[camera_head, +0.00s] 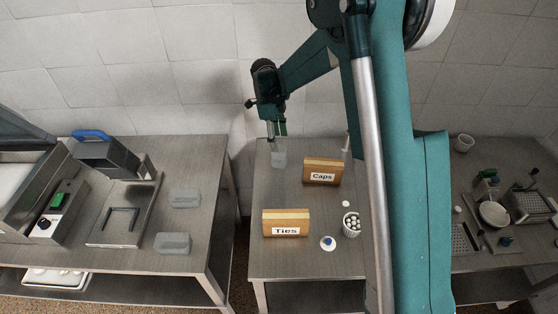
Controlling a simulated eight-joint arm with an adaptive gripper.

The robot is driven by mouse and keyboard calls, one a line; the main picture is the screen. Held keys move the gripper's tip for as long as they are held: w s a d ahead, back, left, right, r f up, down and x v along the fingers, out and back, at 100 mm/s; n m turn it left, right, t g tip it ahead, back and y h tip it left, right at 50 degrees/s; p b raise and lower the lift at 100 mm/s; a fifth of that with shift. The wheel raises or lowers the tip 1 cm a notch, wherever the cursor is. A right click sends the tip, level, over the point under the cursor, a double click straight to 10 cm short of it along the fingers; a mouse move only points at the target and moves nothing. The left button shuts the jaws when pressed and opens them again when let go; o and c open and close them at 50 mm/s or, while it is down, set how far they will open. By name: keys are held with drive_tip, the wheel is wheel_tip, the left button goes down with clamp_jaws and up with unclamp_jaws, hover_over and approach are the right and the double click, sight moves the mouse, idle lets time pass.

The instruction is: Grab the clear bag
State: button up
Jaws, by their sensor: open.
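A small clear bag (279,159) shows as a pale, see-through patch at the back left of the middle metal table (262,195). My gripper (277,135) is right above it, pointing down, with its fingers open. The fingertips are at or just over the top of the bag; I cannot tell whether they touch it. The bag is faint, so its exact edges are hard to make out.
A wooden box labelled Caps (322,165) stands right of the bag. A box labelled Ties (286,230) is nearer the front. A perforated white basket (352,232) holds several pale balls. Grey blocks (184,198) lie on the left table. My arm hides the right side.

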sight(279, 157)
drive_tip(key=shift+d+f, duration=0.1)
drive_tip(key=shift+f, duration=0.5)
drive_tip(key=shift+f, duration=0.15)
drive_tip(key=shift+s+d+f, duration=0.1)
drive_tip(key=shift+d+f, duration=0.05)
drive_tip(key=shift+f, duration=1.05)
drive_tip(key=shift+d+f, duration=0.15)
drive_tip(key=shift+f, duration=1.05)
drive_tip(key=shift+c, duration=0.6)
drive_tip(key=c, duration=0.7)
